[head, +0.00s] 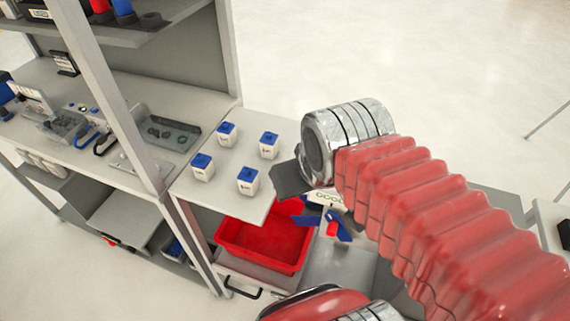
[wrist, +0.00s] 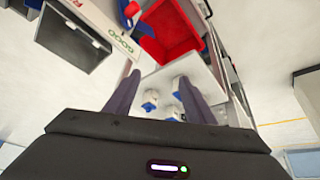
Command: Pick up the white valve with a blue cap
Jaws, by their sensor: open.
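Several white valves with blue caps stand upright on a light grey side table (head: 240,205). In the head view they are at back left (head: 227,134), back right (head: 269,145), front left (head: 202,167) and front right (head: 247,180). My gripper (wrist: 158,80) is open and empty in the wrist view. Some of the valves show beyond and between its fingers, one white valve (wrist: 150,101) near the left finger and another (wrist: 172,113) lower down; the gripper's body partly hides this group. In the head view my arm reaches to the right of the table, and its fingers are mostly hidden.
A red bin (head: 262,244) sits below the side table; it also shows in the wrist view (wrist: 165,35). A workbench with a grey tray (head: 165,133) and a shelf post (head: 110,95) stand at the left. Open floor lies behind the table.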

